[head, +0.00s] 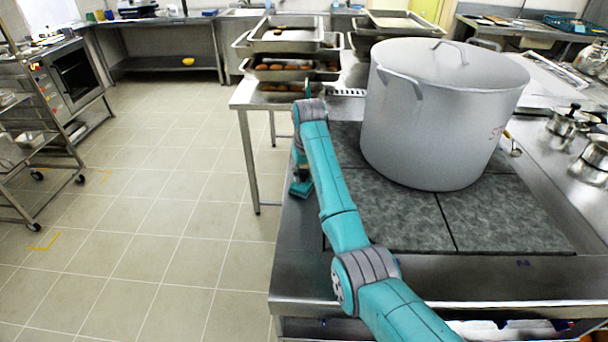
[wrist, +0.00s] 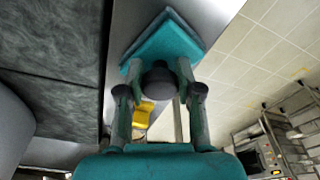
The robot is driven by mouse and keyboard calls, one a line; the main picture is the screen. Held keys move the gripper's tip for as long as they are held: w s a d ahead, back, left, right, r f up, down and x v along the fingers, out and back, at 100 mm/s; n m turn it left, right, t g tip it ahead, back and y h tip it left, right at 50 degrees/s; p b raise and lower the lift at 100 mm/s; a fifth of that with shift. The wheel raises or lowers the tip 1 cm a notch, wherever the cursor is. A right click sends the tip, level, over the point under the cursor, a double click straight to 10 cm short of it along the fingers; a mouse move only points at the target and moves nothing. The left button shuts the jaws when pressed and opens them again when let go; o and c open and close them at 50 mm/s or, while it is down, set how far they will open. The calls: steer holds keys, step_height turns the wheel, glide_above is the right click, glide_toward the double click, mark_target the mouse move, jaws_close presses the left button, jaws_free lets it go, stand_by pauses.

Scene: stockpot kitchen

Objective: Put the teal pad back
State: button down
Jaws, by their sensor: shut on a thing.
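The teal pad (wrist: 165,38) is a flat square with a dark round knob (wrist: 160,80), seen in the wrist view. My gripper (wrist: 160,70) is shut on the knob, one finger on each side. In the head view the pad (head: 300,189) shows small at the left edge of the steel counter, partly hidden by my arm. The pad is over or at the bare steel strip beside the dark grey plates. I cannot tell whether it touches the steel.
A large lidded stockpot (head: 440,120) stands on the dark plates (head: 395,215) right of my arm. Stacked trays (head: 285,68) stand on a steel table behind. Small pots (head: 568,122) are at right. A yellow object (wrist: 143,113) shows between my fingers.

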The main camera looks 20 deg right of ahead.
steer(key=c, duration=0.8)
jaws_free()
steer(key=shift+o, duration=0.2)
